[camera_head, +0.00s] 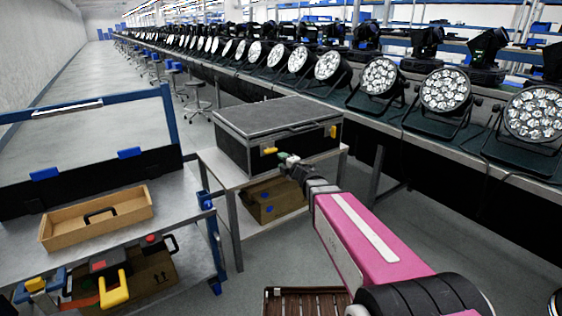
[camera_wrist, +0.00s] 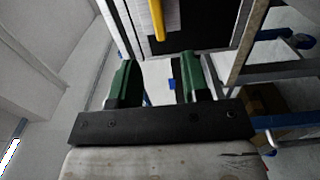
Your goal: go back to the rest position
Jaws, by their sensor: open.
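My gripper (camera_head: 287,160) is at the end of my pink arm, in front of the black flight case with a grey lid (camera_head: 278,117). In the wrist view my gripper (camera_wrist: 155,82) has its two green fingers apart with nothing between them. The case is closed and stands on a small metal table (camera_head: 229,178). Its yellow latch (camera_head: 270,151) is near the gripper tip, and a yellow part (camera_wrist: 157,18) shows beyond the fingers in the wrist view. I cannot tell whether the fingers touch the case.
A long bench of par cans (camera_head: 447,91) runs along the right. A workbench (camera_head: 180,203) with a wooden tray (camera_head: 61,240) stands at the left. A cardboard box (camera_head: 272,201) sits under the case's table. A slatted wooden item (camera_head: 308,303) lies low in front. Stools (camera_head: 197,102) stand further back.

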